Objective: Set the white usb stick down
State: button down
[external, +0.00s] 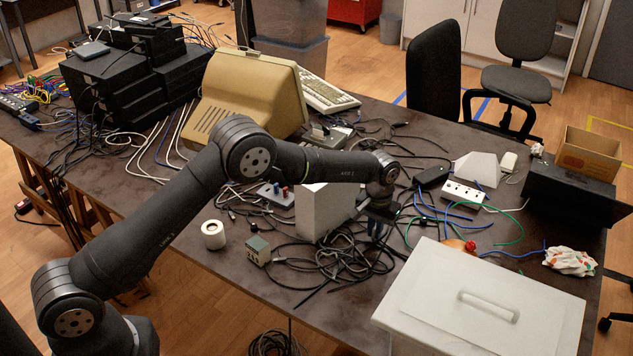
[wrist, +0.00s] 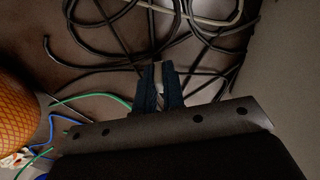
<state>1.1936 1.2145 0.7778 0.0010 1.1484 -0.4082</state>
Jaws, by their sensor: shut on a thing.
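My gripper (external: 375,230) hangs low over the dark table among loose black cables, to the right of an upright pale box. In the wrist view my gripper (wrist: 164,68) points down with its two dark blue fingers close together. A small pale piece, the white usb stick (wrist: 158,75), shows between the fingers, mostly hidden by them. In the external view I cannot make out the stick. I cannot tell whether it touches the table or cables.
The pale box (external: 322,212) stands close beside my gripper. A white lidded container (external: 430,300) is at the front right. Black cables (external: 335,262) tangle under the gripper. An orange netted object (wrist: 16,110) lies at the wrist view's left.

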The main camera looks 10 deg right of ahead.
jog(key=shift+f, duration=0.15)
jog(key=c, duration=1.5)
grip_release()
notch_tip(320, 180, up, 12)
jog(key=shift+r, duration=0.2)
